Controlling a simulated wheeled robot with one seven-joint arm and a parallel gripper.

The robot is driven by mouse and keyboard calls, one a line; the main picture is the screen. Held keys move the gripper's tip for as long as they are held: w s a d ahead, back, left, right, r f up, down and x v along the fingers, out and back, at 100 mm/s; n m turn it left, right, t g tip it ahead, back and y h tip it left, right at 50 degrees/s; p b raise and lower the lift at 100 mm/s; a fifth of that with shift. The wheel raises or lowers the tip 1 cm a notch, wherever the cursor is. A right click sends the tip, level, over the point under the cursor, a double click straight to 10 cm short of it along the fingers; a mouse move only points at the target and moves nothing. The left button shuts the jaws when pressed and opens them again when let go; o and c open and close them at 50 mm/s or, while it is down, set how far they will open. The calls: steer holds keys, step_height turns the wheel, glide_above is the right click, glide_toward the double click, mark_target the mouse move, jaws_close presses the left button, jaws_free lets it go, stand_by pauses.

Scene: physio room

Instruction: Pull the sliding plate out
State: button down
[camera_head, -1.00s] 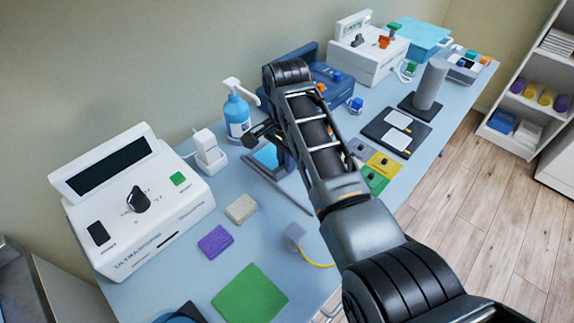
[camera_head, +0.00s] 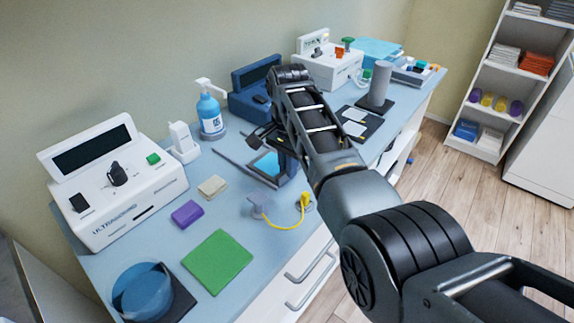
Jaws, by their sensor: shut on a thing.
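A dark-framed flat piece with a light blue face (camera_head: 267,163), which looks like the sliding plate, lies on the table below my gripper. Long dark rails run beside it. My gripper (camera_head: 262,137) is at the far end of my arm, pointing down over this piece. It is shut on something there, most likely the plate. The fingertips and the grip point are small and partly hidden by my arm, so the exact contact cannot be seen.
The light blue table (camera_head: 230,160) carries a white ultrasound unit (camera_head: 125,190), a blue-bottled dispenser (camera_head: 210,115), a purple block (camera_head: 187,214) and a green pad (camera_head: 217,262). A yellow cable (camera_head: 285,226) lies near the front edge. Wooden floor (camera_head: 455,200) is free at right.

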steer(key=c, duration=1.2)
jaws_free()
steer(key=shift+o, duration=0.2)
steer(key=shift+r, duration=0.1)
step_height(320, 180, up, 8)
steer(key=shift+f+b, duration=0.2)
steer(key=shift+b, duration=0.1)
